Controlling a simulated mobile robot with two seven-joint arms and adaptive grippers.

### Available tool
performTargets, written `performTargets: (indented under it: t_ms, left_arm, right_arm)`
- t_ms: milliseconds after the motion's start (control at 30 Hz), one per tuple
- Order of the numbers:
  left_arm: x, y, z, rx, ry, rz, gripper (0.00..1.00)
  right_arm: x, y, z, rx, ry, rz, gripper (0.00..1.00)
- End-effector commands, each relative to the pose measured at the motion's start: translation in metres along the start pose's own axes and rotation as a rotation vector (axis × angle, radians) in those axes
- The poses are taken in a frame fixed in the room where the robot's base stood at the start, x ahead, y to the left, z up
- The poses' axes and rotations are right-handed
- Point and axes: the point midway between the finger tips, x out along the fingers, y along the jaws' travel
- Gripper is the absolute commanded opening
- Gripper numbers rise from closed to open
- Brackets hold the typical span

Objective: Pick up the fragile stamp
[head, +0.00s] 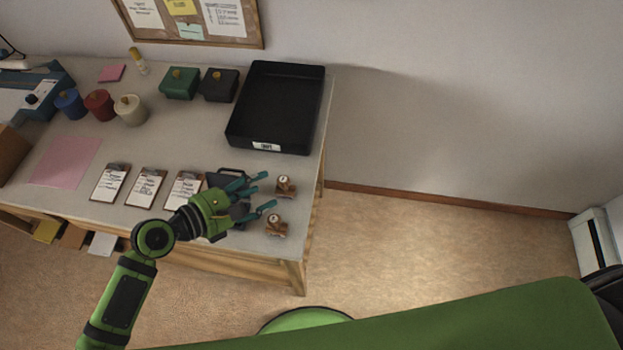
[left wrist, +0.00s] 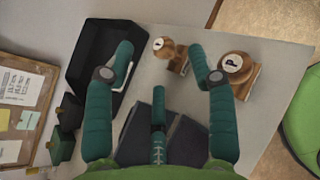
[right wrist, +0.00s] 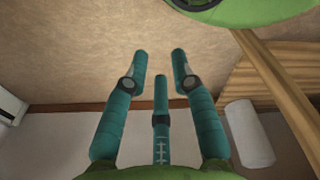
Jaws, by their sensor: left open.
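Two wooden stamps with round knobs stand near the desk's right edge, one farther back (head: 286,186) and one nearer the front (head: 276,225). In the left wrist view, the back stamp (left wrist: 176,62) is beside the black tray and the front stamp (left wrist: 236,72) has a dark "P" on its knob. I cannot tell which is the fragile one. My left gripper (head: 262,192) is open and empty, just left of both stamps and above a dark stamp pad (head: 226,178), which it partly hides. My right gripper (right wrist: 160,58) is open and empty, pointing at floor and wall.
A black labelled tray (head: 235,137) stands behind the stamps. Several clipboards (head: 147,187) lie left of my left gripper. Lidded pots (head: 131,112) and small boxes (head: 180,84) stand farther back. The floor right of the desk (head: 420,230) is clear.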

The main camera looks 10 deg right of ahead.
Motion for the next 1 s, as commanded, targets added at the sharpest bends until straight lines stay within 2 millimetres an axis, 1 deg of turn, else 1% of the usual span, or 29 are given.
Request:
performTargets:
  t_ms: [33, 100, 133, 167, 300, 400, 500, 600, 700, 800, 1000]
  left_arm:
    - [0.004, -0.002, -0.013, -0.004, 0.002, 0.001, 0.57]
    - [0.006, -0.003, -0.017, -0.008, 0.002, 0.001, 0.57]
    - [0.006, -0.003, -0.018, -0.009, 0.002, 0.002, 0.57]
    - [0.008, -0.003, -0.018, -0.01, 0.001, 0.002, 0.57]
    - [0.019, -0.002, -0.016, -0.01, -0.001, 0.003, 0.57]
    - [0.03, -0.001, -0.015, -0.008, 0.0, 0.003, 0.57]
    - [0.044, 0.001, -0.016, -0.009, -0.001, 0.002, 0.57]
    - [0.06, 0.002, -0.017, -0.008, 0.0, 0.001, 0.57]
    - [0.071, 0.002, -0.018, -0.008, 0.001, 0.003, 0.57]
    - [0.076, 0.002, -0.018, -0.007, 0.001, 0.002, 0.57]
    - [0.077, 0.001, -0.019, -0.007, 0.002, 0.001, 0.57]
  right_arm:
    - [0.014, 0.008, -0.003, -0.003, 0.006, 0.011, 0.26]
    - [0.018, 0.012, -0.006, -0.005, 0.011, 0.016, 0.26]
    - [0.018, 0.01, -0.005, -0.004, 0.01, 0.013, 0.26]
    - [0.018, 0.005, -0.004, -0.003, 0.008, 0.008, 0.26]
    - [0.014, -0.028, 0.011, 0.0, -0.011, -0.035, 0.26]
    - [0.011, -0.042, 0.019, -0.002, -0.024, -0.053, 0.26]
    - [0.009, -0.039, 0.02, -0.004, -0.026, -0.05, 0.26]
    - [0.008, -0.029, 0.018, -0.006, -0.024, -0.038, 0.26]
    - [0.009, -0.021, 0.015, -0.004, -0.02, -0.027, 0.26]
    - [0.009, -0.017, 0.011, -0.001, -0.014, -0.022, 0.26]
    - [0.009, -0.016, 0.008, 0.001, -0.008, -0.02, 0.26]
